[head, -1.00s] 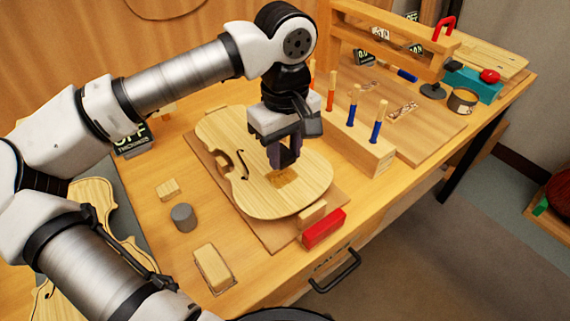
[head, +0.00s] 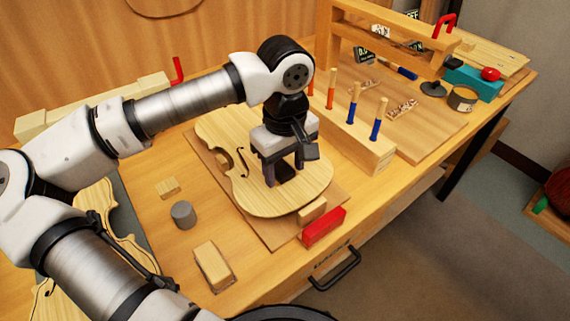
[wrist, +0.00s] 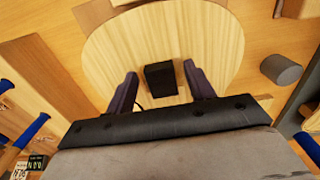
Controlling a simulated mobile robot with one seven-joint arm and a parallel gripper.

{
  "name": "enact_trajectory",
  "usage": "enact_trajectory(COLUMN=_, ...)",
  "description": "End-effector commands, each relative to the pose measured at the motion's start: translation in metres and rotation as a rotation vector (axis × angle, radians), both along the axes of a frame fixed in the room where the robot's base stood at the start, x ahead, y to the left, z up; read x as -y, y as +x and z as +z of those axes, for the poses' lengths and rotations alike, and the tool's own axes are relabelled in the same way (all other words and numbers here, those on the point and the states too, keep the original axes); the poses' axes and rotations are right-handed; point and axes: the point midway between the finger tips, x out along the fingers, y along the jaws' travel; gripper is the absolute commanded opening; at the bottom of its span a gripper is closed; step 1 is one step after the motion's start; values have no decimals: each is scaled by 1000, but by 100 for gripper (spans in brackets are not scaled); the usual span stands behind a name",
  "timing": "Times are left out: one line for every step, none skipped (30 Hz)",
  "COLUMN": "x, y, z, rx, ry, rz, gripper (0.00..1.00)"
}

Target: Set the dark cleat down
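The dark cleat (head: 284,173) rests on the pale violin plate (head: 240,192), toward the plate's right end. My gripper (head: 284,178) is low over the plate with its fingers apart, one on each side of the cleat. In the wrist view the cleat (wrist: 160,78) is a dark block between the two fingers of my gripper (wrist: 160,80), with clear gaps on both sides. The fingers partly hide the cleat in the head view.
A tool rack (head: 365,153) with upright handles stands behind the plate. A red block (head: 323,226) and a small wooden block (head: 312,210) sit at the plate's front right. A grey cylinder (head: 183,214) and a wooden block (head: 213,266) stand in front left.

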Motion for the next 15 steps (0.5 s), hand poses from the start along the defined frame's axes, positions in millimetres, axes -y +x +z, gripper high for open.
enact_trajectory(x=0, y=0, z=0, rx=0, ry=0, rz=0, gripper=53)
enact_trajectory(x=0, y=0, z=0, rx=0, ry=0, rz=0, gripper=53)
enact_trajectory(x=0, y=0, z=0, rx=0, ry=0, rz=0, gripper=53)
enact_trajectory(x=0, y=0, z=0, rx=0, ry=0, rz=0, gripper=53)
enact_trajectory(x=0, y=0, z=0, rx=0, ry=0, rz=0, gripper=53)
enact_trajectory(x=0, y=0, z=0, rx=0, ry=0, rz=0, gripper=53)
enact_trajectory(x=0, y=0, z=1, rx=0, ry=0, rz=0, gripper=53)
enact_trajectory(x=0, y=0, z=1, rx=0, ry=0, rz=0, gripper=53)
enact_trajectory(x=0, y=0, z=3, rx=0, ry=0, rz=0, gripper=53)
enact_trajectory(x=0, y=0, z=5, rx=0, ry=0, rz=0, gripper=53)
enact_trajectory(x=0, y=0, z=7, rx=1, ry=1, rz=0, gripper=53)
enact_trajectory(x=0, y=1, z=10, rx=2, ry=0, rz=1, gripper=53)
enact_trajectory(x=0, y=1, z=15, rx=4, ry=2, rz=1, gripper=53)
enact_trajectory(x=0, y=1, z=20, rx=3, ry=2, rz=2, gripper=53)
enact_trajectory(x=0, y=1, z=29, rx=5, ry=1, rz=2, gripper=53)
